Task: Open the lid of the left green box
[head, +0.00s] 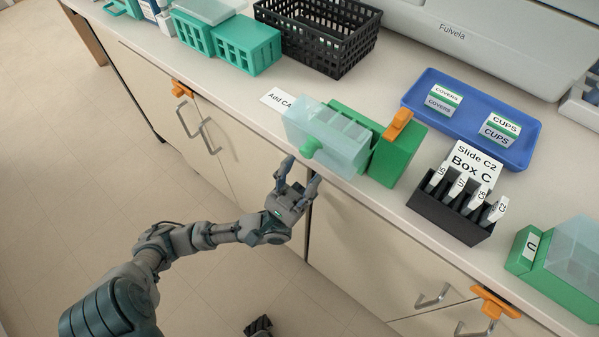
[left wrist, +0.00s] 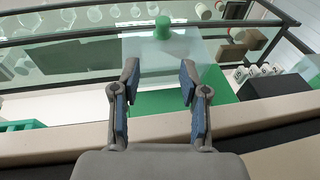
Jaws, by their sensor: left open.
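The left green box (head: 394,158) stands at the front edge of the counter, with a clear lid (head: 328,132) on its left part. A round green knob (head: 310,147) sticks out from the lid. My left gripper (head: 300,172) is open and empty, just in front of the counter edge and below the knob, apart from it. In the left wrist view the knob (left wrist: 163,27) shows beyond the open fingers (left wrist: 158,75), with the clear lid (left wrist: 168,55) and green body (left wrist: 160,103) below it. My right gripper is not seen.
An orange clip (head: 398,123) sits on the box. Right of it are a black slide rack (head: 450,217) and another green box (head: 524,255). Behind are a blue tray (head: 472,120) and black basket (head: 318,40). Teal racks (head: 246,46) stand at the back left.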

